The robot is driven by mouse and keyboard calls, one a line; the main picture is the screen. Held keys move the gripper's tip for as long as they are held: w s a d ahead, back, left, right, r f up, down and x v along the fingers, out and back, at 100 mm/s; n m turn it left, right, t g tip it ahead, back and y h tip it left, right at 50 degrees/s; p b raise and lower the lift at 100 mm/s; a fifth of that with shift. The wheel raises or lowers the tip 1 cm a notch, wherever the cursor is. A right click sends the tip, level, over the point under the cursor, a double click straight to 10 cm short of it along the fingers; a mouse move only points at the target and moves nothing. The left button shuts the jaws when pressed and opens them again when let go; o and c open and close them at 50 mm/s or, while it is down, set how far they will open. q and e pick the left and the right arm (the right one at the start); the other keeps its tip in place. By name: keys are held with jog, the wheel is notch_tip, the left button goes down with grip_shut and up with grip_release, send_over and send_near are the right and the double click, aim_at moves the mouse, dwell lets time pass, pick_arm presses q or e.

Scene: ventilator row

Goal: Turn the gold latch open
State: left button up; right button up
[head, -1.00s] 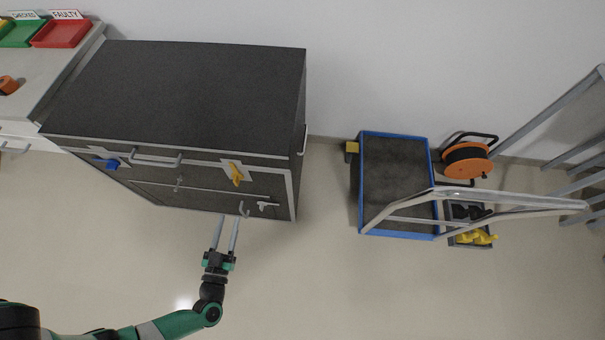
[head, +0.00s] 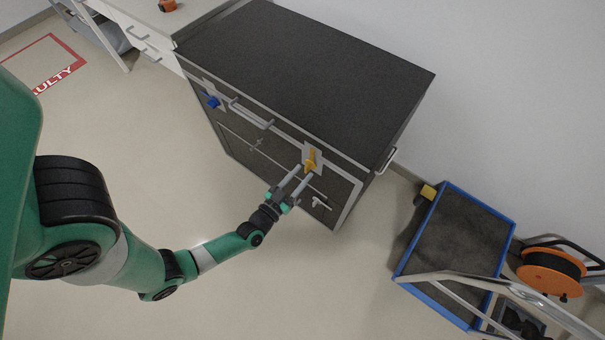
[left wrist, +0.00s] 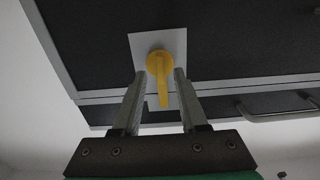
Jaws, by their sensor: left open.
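The gold latch (head: 311,158) is a yellow handle on a pale plate at the upper front of the dark cabinet (head: 310,60). In the left wrist view the gold latch (left wrist: 159,66) has a round hub, and its lever points toward my gripper. My left gripper (head: 302,172) is open at the latch. In the left wrist view its fingers (left wrist: 160,75) stand one on each side of the lever, with a gap visible along much of each side. Whether a fingertip touches the hub I cannot tell. My right gripper is not in view.
A blue latch (head: 212,101) and a bar handle (head: 250,114) are on the same cabinet front. A blue-edged cart (head: 455,250) stands to the right, beside an orange cable reel (head: 550,270). The floor in front of the cabinet is clear.

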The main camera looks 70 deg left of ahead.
pick_arm(q)
jog(key=shift+w+a, duration=0.35)
jog(key=shift+w, duration=0.15)
grip_shut()
dwell(1.1)
